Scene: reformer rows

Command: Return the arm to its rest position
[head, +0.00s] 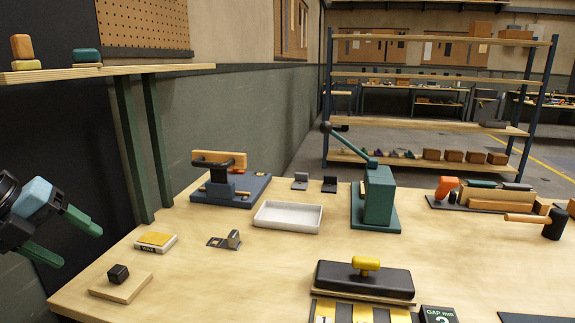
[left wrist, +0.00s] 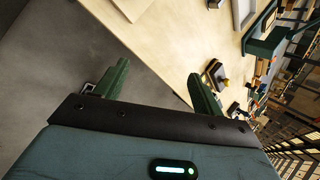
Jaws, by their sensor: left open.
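My left gripper (head: 62,238) is at the left edge of the head view, off the left side of the workbench (head: 180,285). Its two green fingers are spread apart with nothing between them. In the left wrist view the open left gripper (left wrist: 158,88) shows at close range, with grey floor and the bench edge beyond its fingers. My right gripper is in neither view.
A wall shelf (head: 110,70) with small blocks is above the gripper, on green brackets (head: 140,150). On the bench are a block on a wooden base (head: 120,288), a white tray (head: 288,216), a blue-based fixture (head: 230,188) and a green press (head: 378,198).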

